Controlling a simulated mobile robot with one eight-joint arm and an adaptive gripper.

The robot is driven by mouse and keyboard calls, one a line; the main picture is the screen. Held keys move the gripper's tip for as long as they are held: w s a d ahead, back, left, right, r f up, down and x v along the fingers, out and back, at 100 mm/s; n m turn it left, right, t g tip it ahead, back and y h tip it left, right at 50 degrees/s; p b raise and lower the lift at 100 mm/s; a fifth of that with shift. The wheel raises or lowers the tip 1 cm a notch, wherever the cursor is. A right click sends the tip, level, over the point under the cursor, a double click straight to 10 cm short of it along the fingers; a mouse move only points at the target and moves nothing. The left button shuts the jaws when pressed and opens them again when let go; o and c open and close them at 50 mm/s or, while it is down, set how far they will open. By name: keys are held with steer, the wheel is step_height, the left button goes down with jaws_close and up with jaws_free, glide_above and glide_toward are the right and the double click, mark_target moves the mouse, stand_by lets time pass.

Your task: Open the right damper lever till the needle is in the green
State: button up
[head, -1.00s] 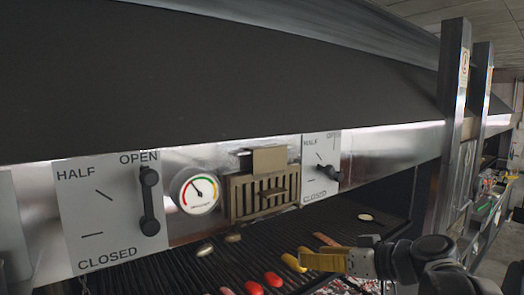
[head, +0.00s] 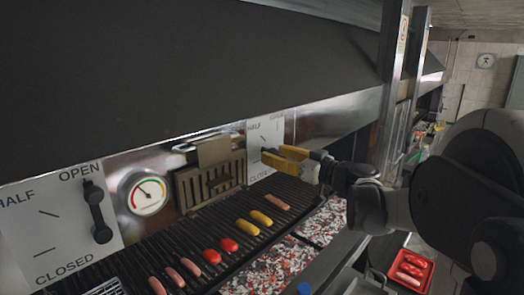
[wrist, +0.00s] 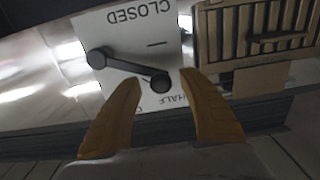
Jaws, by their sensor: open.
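The right damper plate (head: 252,137) is white, marked HALF and CLOSED, on the hood front. In the wrist view the plate (wrist: 120,30) appears upside down. Its dark lever (wrist: 128,69) slants from its pivot at upper left to a round knob, between the CLOSED mark and the HALF label. My gripper (head: 281,158) has yellow fingers and is at this plate, partly hiding it. In the wrist view my gripper (wrist: 160,82) is open, with the knob between its fingertips and gaps showing on both sides. The gauge (head: 147,194) has a coloured arc; its needle points up and left.
The left damper lever (head: 97,212) points up to OPEN. A slotted metal vent (head: 208,182) sits between gauge and right plate. Below, the grill (head: 205,255) carries sausages, red and yellow pieces. A steel post (head: 393,85) stands right of the plate.

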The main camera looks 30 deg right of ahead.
steer(key=shift+w+a, duration=0.25)
steer(key=shift+w, duration=0.35)
jaws_close()
steer(key=r+m, duration=0.1)
steer(key=d+r+m, duration=0.1)
steer(key=m, duration=0.2)
steer(key=shift+w+d+r, duration=0.3)
steer(key=shift+d+r, duration=0.1)
jaws_free()
steer(key=shift+s, duration=0.1)
